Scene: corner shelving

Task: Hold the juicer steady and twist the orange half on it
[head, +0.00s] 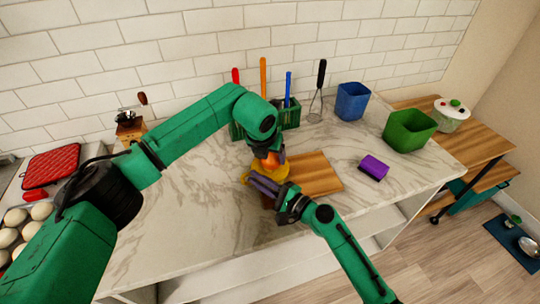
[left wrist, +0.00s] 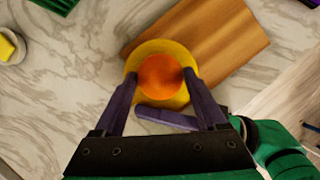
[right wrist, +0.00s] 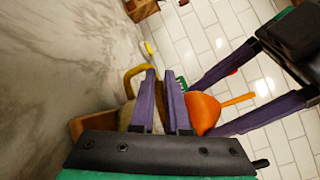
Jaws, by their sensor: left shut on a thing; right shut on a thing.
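The yellow juicer (head: 282,171) stands at the left end of the wooden cutting board (head: 318,175); its round rim (left wrist: 151,46) shows in the left wrist view. The orange half (left wrist: 160,75) sits on top of it, centred within the rim. My left gripper (left wrist: 161,80) comes from above, with a finger on each side of the orange half, shut on it. My right gripper (right wrist: 162,76) is shut on the juicer from the near side, below the orange. The juicer's looped handle (right wrist: 131,80) shows beside its fingers. The fingers hide part of the juicer's body.
A green utensil holder (head: 290,117) and a whisk (head: 317,92) stand behind. A wooden grinder (head: 130,128) stands at left.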

